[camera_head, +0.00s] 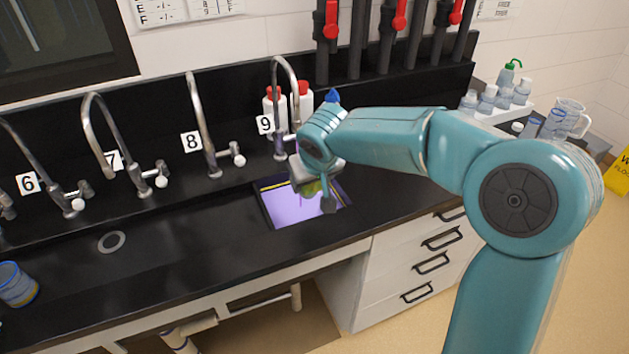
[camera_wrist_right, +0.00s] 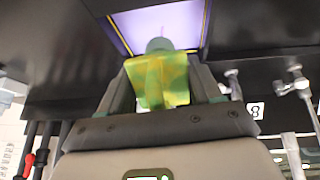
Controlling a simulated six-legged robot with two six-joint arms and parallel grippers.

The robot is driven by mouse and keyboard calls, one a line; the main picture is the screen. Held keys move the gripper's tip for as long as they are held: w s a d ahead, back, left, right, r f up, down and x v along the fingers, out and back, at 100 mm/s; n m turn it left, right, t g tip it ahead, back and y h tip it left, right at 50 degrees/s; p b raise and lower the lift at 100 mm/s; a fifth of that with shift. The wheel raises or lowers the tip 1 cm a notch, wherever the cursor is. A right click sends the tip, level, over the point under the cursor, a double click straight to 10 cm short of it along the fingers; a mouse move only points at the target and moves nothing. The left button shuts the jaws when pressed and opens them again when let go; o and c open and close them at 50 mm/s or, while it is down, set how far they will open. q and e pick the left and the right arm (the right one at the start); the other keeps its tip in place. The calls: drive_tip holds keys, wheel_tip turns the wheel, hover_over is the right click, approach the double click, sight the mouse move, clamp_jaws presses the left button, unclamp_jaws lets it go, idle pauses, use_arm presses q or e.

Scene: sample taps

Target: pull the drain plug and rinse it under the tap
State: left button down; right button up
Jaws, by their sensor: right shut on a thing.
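The right arm reaches from the right over the small sink basin (camera_head: 268,202), which has a pale purple bottom. My right gripper (camera_head: 318,198) points down at the basin, below and in front of the tap marked 9 (camera_head: 293,75). In the right wrist view my right gripper (camera_wrist_right: 163,88) is shut on a yellow-green piece with a rounded grey end, seemingly the drain plug (camera_wrist_right: 160,82). The held plug (camera_head: 309,188) is partly hidden by the gripper in the head view. Its exact height above the basin floor cannot be told. My left gripper is not in view.
Several curved taps, such as the one marked 8 (camera_head: 196,105), line the back of the black counter (camera_head: 190,240). White bottles with red caps (camera_head: 303,97) stand behind tap 9. Beakers and bottles (camera_head: 490,99) stand at the right. A blue-rimmed cup (camera_head: 15,287) stands at the left.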

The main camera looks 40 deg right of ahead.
drive_tip(key=w+d+f+p, duration=0.1)
drive_tip(key=w+d+p, duration=0.2)
drive_tip(key=w, duration=0.5)
drive_tip(key=shift+w+d+f+p, duration=0.15)
drive_tip(key=shift+d+f+p, duration=0.2)
drive_tip(key=shift+p, duration=0.35)
drive_tip(key=shift+s+d, duration=0.3)
drive_tip(key=shift+d, duration=0.15)
drive_tip(key=shift+w+a+b, duration=0.1)
drive_tip(key=shift+a+b, duration=0.05)
drive_tip(key=shift+b, duration=0.15)
drive_tip(key=shift+w+a, duration=0.2)
drive_tip(key=shift+a, duration=0.25)
drive_tip(key=shift+s+d, duration=0.1)
drive_tip(key=shift+d, duration=0.1)
drive_tip(key=shift+s+d+b, duration=0.2)
drive_tip(key=shift+d+b, duration=0.15)
drive_tip(key=shift+d, duration=0.05)
